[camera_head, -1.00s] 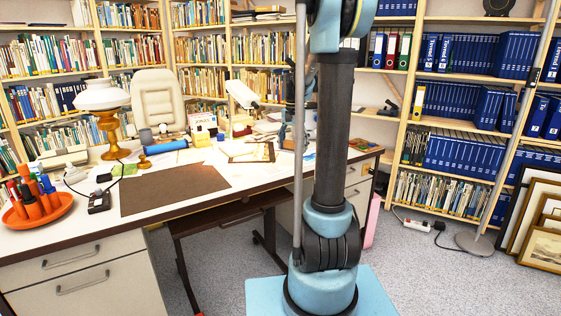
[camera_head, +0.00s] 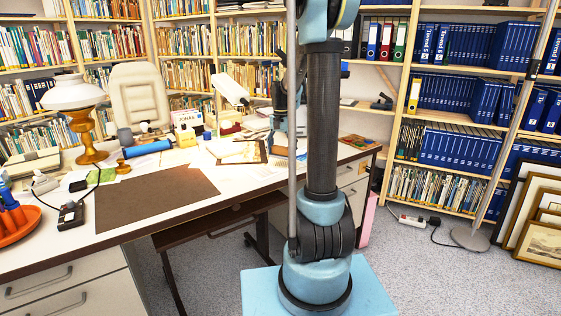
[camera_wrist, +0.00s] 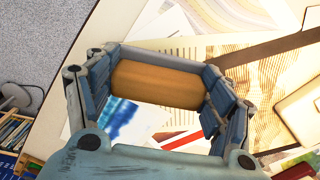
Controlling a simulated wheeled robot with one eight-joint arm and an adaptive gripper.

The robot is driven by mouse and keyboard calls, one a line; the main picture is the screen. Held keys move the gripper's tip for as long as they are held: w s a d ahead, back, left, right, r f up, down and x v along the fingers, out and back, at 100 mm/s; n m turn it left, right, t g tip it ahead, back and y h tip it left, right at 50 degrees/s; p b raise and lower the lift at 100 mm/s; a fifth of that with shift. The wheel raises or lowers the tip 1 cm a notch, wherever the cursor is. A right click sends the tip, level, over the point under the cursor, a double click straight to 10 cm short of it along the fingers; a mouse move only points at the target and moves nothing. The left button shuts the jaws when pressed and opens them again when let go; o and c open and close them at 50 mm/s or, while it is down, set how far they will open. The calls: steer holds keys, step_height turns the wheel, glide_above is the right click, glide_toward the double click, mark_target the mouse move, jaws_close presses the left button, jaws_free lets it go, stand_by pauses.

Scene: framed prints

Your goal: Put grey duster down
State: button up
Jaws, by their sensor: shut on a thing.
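My gripper (camera_wrist: 160,76) is shut on the duster (camera_wrist: 155,86), which lies crosswise between the two fingers in the wrist view. The side facing the camera is a rounded orange-brown, wood-like block, with a thin grey edge along its far side. Below the duster I see the paper-covered desk top (camera_wrist: 60,100); I cannot tell the gap between them. In the head view the desk (camera_head: 240,180) runs across the left and middle. My own arm column hides much of the gripper area there, and I cannot make out the duster.
Papers (camera_wrist: 190,50) and a brown-edged frame (camera_wrist: 265,45) lie under and beside my gripper. A white and gold lamp (camera_head: 82,125), a brown desk mat (camera_head: 150,198) and a blue roll (camera_head: 147,149) stand or lie farther left. Framed prints (camera_head: 540,235) lean at the right.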

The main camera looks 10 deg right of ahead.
mark_target(281, 154)
steer(key=shift+f, duration=1.95)
steer(key=o, duration=1.3)
steer(key=shift+f, duration=0.1)
